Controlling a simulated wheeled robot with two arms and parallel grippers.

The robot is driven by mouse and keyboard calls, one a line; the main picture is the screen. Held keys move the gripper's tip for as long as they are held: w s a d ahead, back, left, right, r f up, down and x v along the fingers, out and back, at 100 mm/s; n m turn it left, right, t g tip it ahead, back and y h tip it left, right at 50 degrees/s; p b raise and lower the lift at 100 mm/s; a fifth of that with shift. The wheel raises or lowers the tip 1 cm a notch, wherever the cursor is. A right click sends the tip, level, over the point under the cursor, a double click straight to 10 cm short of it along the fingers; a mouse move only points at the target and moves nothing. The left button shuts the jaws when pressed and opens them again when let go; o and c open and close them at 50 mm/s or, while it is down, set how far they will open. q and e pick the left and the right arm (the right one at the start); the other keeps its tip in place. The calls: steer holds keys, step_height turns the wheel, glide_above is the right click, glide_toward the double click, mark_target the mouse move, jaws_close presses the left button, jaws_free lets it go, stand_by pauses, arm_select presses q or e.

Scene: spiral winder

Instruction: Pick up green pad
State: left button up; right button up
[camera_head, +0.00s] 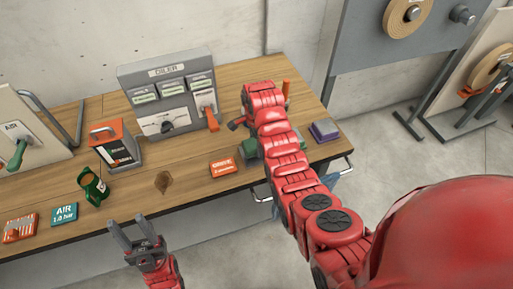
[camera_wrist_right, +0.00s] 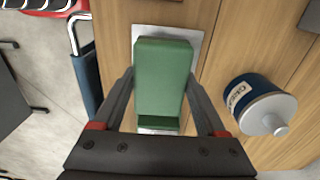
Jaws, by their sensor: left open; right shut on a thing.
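The green pad (camera_wrist_right: 163,75) is a long block between the two fingers of my right gripper (camera_wrist_right: 160,98) in the right wrist view. The fingers are shut on its sides. A white plate (camera_wrist_right: 193,38) shows beneath it; I cannot tell whether the pad touches it. My left gripper (camera_head: 129,224) is open and empty at the table's front edge.
A blue and white can (camera_wrist_right: 258,103) stands right of the pad in the wrist view.

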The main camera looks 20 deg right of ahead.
steer(key=s+p, duration=0.1)
steer(key=s+a+r+p, duration=0.1)
steer(key=s+p, duration=0.1)
steer(key=s+a+p, duration=0.1)
steer(key=p, duration=0.1)
steer(key=shift+s+a+r, duration=0.15)
steer(key=shift+r, duration=0.25)
steer(key=s+a+p, duration=0.4)
steer(key=s+p, duration=0.2)
steer(key=s, duration=0.3)
steer(key=shift+a, duration=0.35)
steer(key=shift+f, duration=0.1)
